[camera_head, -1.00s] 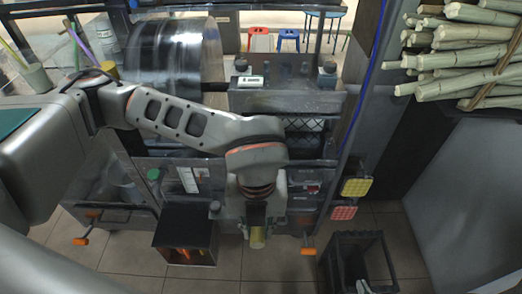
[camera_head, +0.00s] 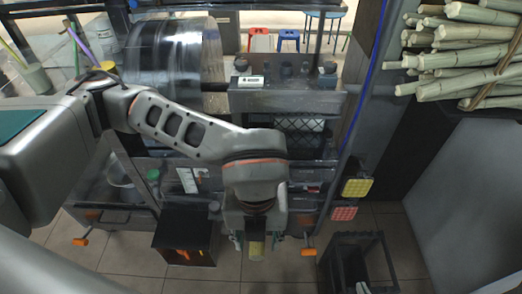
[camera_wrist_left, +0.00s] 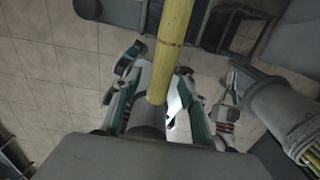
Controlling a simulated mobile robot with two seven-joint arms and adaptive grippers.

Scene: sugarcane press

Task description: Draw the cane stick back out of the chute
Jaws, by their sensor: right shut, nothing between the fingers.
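The pale yellow cane stick (camera_head: 256,249) shows as a short, foreshortened length below my left gripper (camera_head: 256,241). In the left wrist view the cane stick (camera_wrist_left: 173,45) runs from the top edge down between the fingers toward the palm. My left gripper (camera_wrist_left: 158,64) is open, with one finger on each side of the stick. My right gripper (camera_head: 362,287) is at the bottom edge beside the black crate and is shut and empty; it also shows in the left wrist view (camera_wrist_left: 228,104). My left arm hides the middle of the press (camera_head: 290,101), and I cannot make out the chute mouth.
A black open crate (camera_head: 375,240) stands on the floor at the right. A black box with orange items (camera_head: 186,238) is left of my left gripper. Yellow (camera_head: 357,187) and red (camera_head: 344,213) pads are on the right side. Cane bundles (camera_head: 465,60) lie at upper right.

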